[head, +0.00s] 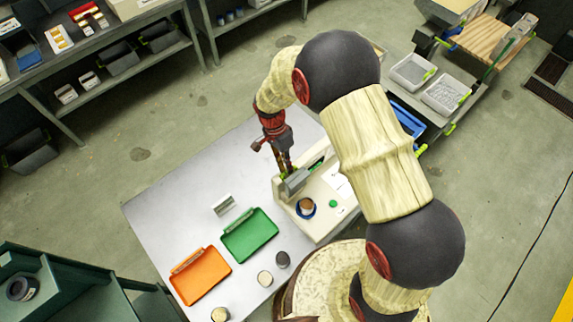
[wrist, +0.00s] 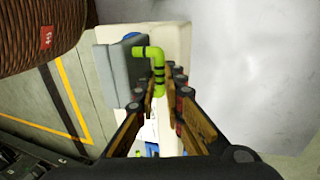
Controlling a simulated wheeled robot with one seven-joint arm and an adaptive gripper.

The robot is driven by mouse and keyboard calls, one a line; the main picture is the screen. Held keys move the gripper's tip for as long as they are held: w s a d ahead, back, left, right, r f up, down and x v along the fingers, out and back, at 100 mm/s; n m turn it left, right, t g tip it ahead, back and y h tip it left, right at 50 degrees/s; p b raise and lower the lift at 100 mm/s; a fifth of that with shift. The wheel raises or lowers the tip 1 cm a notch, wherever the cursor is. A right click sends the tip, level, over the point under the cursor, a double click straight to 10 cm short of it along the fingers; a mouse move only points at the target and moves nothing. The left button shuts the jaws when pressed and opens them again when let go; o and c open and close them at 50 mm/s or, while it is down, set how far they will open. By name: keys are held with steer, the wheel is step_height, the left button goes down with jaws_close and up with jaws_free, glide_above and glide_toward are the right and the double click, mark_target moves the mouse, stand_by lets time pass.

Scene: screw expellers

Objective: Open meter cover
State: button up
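The meter is a cream box (head: 331,212) on the table. A grey cover (head: 294,183) stands raised at its left side; it also shows as a grey block (wrist: 124,75) in the wrist view. A bent lime-green handle (wrist: 158,68) with black bands sticks out from the grey part. My gripper (head: 285,169) is at the box's far left edge, beside the cover. In the wrist view its two fingers (wrist: 161,92) are apart, on either side of the handle's lower end. A gap shows; contact is unclear. Most of the cover's hinge side is hidden.
Several small round pots stand near the front. A brown cup (head: 306,205) sits in a blue ring on the box. The table's left part is clear.

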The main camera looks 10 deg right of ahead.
jaws_close()
stand_by(0.3)
steer(key=shift+s+d+r+t+b, duration=0.25)
steer(key=shift+s+d+t+b, duration=0.05)
steer(key=shift+s, duration=0.1)
steer(key=shift+s+d+r+y, duration=0.2)
steer(key=shift+s+d+y, duration=0.1)
steer(key=shift+s, duration=0.15)
steer(key=shift+o, duration=1.7)
jaws_free()
steer(key=v, duration=1.2)
